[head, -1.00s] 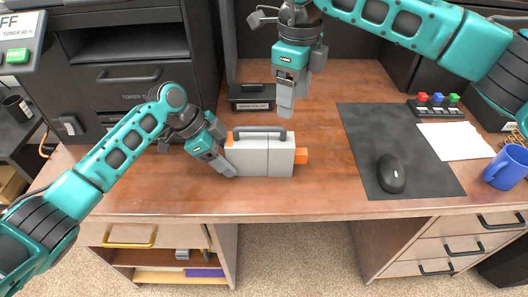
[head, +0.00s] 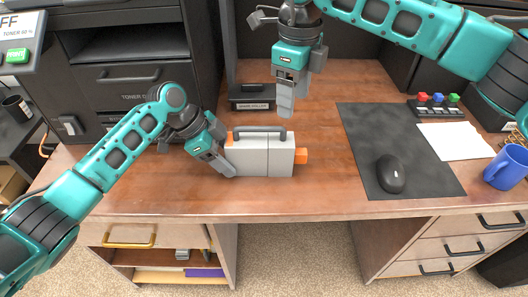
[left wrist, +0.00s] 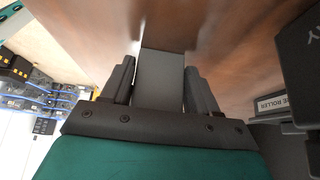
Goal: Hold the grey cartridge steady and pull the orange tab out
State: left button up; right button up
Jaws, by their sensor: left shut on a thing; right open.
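The grey cartridge (head: 262,158) lies on the wooden desk, with a dark handle (head: 260,133) along its far side. The orange tab (head: 301,155) sticks out of its right end. My left gripper (head: 228,168) is shut on the cartridge's left end. In the left wrist view the grey cartridge (left wrist: 160,80) sits between my left gripper's two fingers (left wrist: 160,88). My right gripper (head: 286,104) is open and empty, pointing down above the desk, behind and above the cartridge's right part, apart from it.
A black roller box (head: 250,104) stands behind the cartridge. A dark mat (head: 385,130) with a black mouse (head: 391,173) lies to the right, with white paper (head: 456,141) and a blue mug (head: 507,168) beyond. The desk between tab and mat is clear.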

aim_at(307, 154)
jog(key=shift+s+f, duration=0.1)
jog(key=shift+f, duration=0.05)
jog(key=shift+c, duration=1.4)
jog(key=f+n+g+y, duration=0.1)
jog(key=y, duration=0.1)
jog(key=s+f+n+g+y, duration=0.1)
jog(key=f+y, duration=0.1)
jog(key=shift+c, duration=0.5)
jog(key=f+n+y, duration=0.1)
jog(key=d+f+n+g+y, duration=0.1)
jog(key=y, duration=0.1)
jog(key=shift+w+d+f+y, duration=0.15)
jog(key=shift+d+f+y, duration=0.05)
jog(key=shift+d+y, duration=0.1)
jog(key=d+f+t+y, duration=0.1)
jog(key=d+f+y, duration=0.1)
jog(key=d, duration=0.1)
jog(key=d+f+n+t+y, duration=0.1)
jog(key=d+f+y, duration=0.1)
jog(key=d+f, duration=0.1)
jog(key=d+f+n+t+y, duration=0.1)
jog(key=d+f+y, duration=0.1)
jog(key=d, duration=0.3)
jog(key=shift+w+d+f, duration=0.15)
jog(key=shift+w+f, duration=0.1)
jog(key=shift+f, duration=0.05)
jog(key=shift+x, duration=4.4)
jog(key=shift+w+r, duration=0.15)
jog(key=shift+w, duration=0.05)
jog(key=shift+c, duration=0.3)
